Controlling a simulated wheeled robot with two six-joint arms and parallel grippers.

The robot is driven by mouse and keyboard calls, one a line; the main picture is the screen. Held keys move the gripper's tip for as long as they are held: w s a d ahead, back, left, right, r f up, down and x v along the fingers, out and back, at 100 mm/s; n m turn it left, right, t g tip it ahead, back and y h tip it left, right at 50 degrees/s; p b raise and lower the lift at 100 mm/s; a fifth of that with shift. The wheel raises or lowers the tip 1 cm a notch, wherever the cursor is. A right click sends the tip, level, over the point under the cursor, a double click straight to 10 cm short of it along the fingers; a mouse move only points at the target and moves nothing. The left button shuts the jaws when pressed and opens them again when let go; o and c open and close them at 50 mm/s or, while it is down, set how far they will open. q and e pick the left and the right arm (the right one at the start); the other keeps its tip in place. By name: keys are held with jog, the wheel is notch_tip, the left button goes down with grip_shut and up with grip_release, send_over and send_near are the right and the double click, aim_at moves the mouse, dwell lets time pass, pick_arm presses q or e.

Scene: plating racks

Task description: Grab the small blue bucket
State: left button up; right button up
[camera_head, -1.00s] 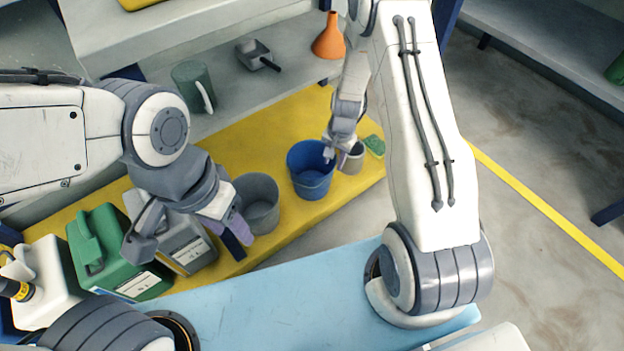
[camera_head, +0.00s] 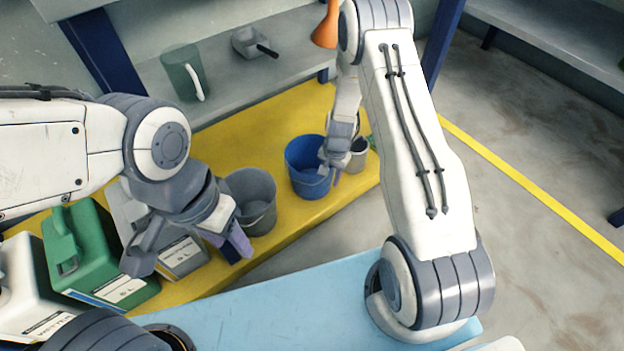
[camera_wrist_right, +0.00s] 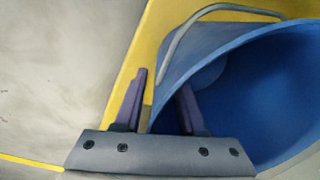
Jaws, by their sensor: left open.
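The small blue bucket (camera_head: 308,170) stands upright on the yellow surface, right of the middle. It also fills the right side of the right wrist view (camera_wrist_right: 275,95), with a grey handle arching at its far edge. My right gripper (camera_head: 330,168) reaches down at the bucket's right rim. In the right wrist view its two fingers (camera_wrist_right: 160,103) are apart, one over the yellow surface outside the bucket, the other overlapping the blue wall near the rim. Contact cannot be told. My left gripper (camera_head: 190,252) is open and empty, in front of the grey bucket and canisters.
A larger grey bucket (camera_head: 252,200) stands left of the blue one. A small grey cup (camera_head: 358,154) stands close to its right. Green (camera_head: 92,255) and grey (camera_head: 185,258) canisters are at the left. A shelf behind holds a green jug (camera_head: 182,75) and a scoop (camera_head: 250,42).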

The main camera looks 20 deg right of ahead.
grip_shut()
dwell(1.5)
